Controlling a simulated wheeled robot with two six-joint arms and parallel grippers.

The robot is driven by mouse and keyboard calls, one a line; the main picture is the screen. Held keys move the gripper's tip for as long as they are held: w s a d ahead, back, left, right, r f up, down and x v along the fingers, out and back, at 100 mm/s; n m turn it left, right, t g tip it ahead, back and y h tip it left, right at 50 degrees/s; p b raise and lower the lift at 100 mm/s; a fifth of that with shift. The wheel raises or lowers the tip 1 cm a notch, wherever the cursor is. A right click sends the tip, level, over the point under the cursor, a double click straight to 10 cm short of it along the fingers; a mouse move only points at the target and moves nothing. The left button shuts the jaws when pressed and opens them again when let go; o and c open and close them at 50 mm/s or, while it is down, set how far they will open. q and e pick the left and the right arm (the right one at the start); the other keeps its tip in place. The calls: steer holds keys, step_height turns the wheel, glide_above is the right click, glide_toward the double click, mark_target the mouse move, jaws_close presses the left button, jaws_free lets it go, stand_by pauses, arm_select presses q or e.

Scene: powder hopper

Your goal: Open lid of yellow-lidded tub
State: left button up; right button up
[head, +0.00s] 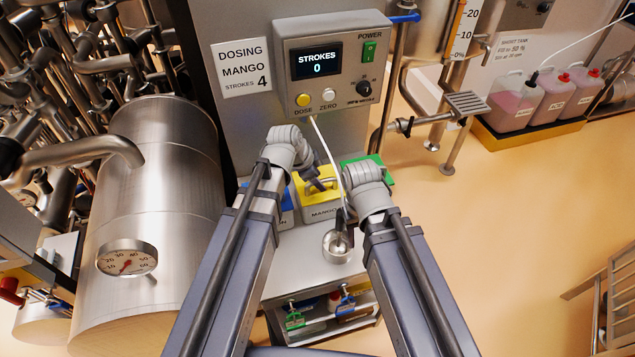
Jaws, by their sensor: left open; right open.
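The yellow-lidded tub (323,208), with a MANGO label on its front, stands on the white cart against the grey machine. It sits between a blue-lidded tub (287,199) and a green-lidded tub (378,163). The yellow lid (327,172) is partly covered by my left gripper (316,184), whose dark fingers are open just over it. I cannot tell whether they touch the lid. My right gripper (362,186) is beside the tub on its right, in front of the green lid; its fingers are mostly hidden by the wrist.
A metal cup (337,246) stands on the cart (300,268) in front of the tubs, with a dark piece on a white cable at it. The control panel (335,65) above reads STROKES 0. A steel tank (150,200) is at left.

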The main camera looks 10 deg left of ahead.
arm_select(q)
jaws_close()
stand_by(0.3)
stand_by(1.1)
